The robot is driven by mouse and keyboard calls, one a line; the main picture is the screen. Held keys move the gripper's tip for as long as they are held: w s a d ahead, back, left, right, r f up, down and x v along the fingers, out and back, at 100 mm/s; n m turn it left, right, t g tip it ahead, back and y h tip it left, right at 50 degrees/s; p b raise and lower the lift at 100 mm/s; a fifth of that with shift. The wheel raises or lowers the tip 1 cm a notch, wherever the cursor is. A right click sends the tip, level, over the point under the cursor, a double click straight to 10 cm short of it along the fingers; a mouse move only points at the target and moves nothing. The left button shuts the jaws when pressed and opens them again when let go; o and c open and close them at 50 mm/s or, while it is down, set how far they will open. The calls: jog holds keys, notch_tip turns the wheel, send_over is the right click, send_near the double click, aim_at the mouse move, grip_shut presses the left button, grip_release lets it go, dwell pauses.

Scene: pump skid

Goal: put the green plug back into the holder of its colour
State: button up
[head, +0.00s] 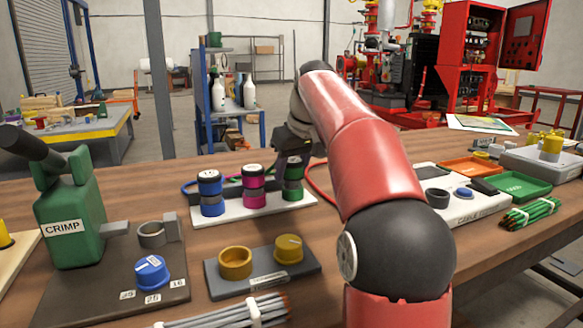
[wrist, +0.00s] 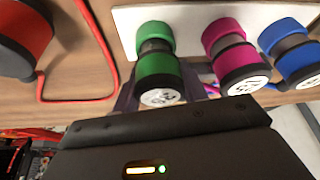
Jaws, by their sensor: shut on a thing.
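The green plug (wrist: 158,72), with a dark end and a white label, is between the fingers of my gripper (wrist: 162,97). The gripper is shut on it. The plug lines up with the green holder (wrist: 155,34) on the white board (wrist: 128,22), with a grey section showing between them. It looks upright, much like its neighbours; I cannot tell whether it is fully seated. In the head view, my gripper (head: 293,152) is over the green plug (head: 293,171) at the board's right end, and my arm stands just right of it.
The magenta plug (head: 253,174) and blue plug (head: 209,183) stand to the left on the same board. A red cable (wrist: 85,98) and a red-and-dark round thing (wrist: 22,38) are close by. A yellow-knobbed block (head: 262,268) and green crimp tool (head: 70,217) are nearer me.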

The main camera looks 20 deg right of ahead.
jog(key=shift+f, duration=0.1)
jog(key=o, duration=1.3)
jog(key=shift+c, duration=0.2)
jog(key=p+v, duration=0.2)
jog(key=v, duration=0.5)
jog(key=shift+w, duration=0.1)
jog(key=shift+r, duration=0.4)
